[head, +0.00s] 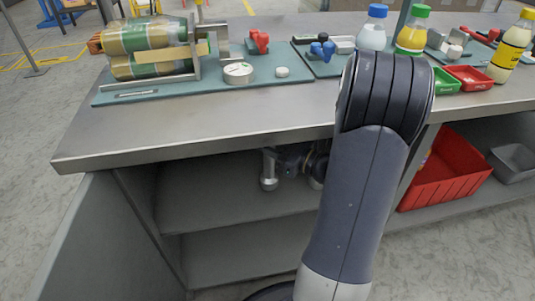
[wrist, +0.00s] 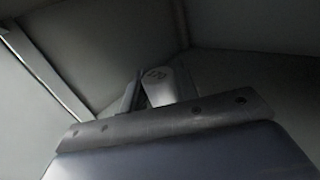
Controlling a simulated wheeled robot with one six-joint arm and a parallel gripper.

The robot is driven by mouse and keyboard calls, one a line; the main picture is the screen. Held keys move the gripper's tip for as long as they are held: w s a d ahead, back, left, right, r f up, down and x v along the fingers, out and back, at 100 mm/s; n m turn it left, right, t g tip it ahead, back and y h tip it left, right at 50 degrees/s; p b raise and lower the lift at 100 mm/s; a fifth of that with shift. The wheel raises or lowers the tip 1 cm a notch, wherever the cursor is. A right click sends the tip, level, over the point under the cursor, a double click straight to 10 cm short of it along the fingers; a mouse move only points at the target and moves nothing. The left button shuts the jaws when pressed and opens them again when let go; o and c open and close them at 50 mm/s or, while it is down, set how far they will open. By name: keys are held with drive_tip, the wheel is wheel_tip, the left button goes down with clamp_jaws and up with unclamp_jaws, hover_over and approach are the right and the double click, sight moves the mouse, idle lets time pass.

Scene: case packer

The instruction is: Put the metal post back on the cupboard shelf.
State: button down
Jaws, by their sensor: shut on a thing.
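My gripper (wrist: 140,95) reaches into the open cupboard under the workbench. In the wrist view it is shut on a light grey piece with a rounded end, which looks like the metal post (wrist: 171,88). Only its near end shows; the rest is hidden by the gripper body. I cannot tell whether the post touches the shelf.
The bench top (head: 190,125) overhangs the cupboard closely. A red bin (head: 440,185) and a grey bin (head: 512,162) sit below at right. The visible left part of the shelf is clear. Bottles and trays stand on the bench.

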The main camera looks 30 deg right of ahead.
drive_tip(key=shift+w+a+f+b, duration=0.15)
drive_tip(key=shift+f+b, duration=0.4)
drive_tip(key=shift+f, duration=0.3)
drive_tip(key=shift+w+f+b, duration=0.1)
drive_tip(key=shift+f+b, duration=0.45)
drive_tip(key=shift+f, duration=0.3)
drive_tip(key=shift+f, duration=0.2)
drive_tip(key=c, duration=1.1)
unclamp_jaws()
drive_tip(key=shift+r, duration=0.1)
drive_tip(key=shift+s+r, duration=0.1)
drive_tip(key=shift+r, duration=0.05)
drive_tip(key=p+v, duration=0.3)
drive_tip(key=v, duration=0.9)
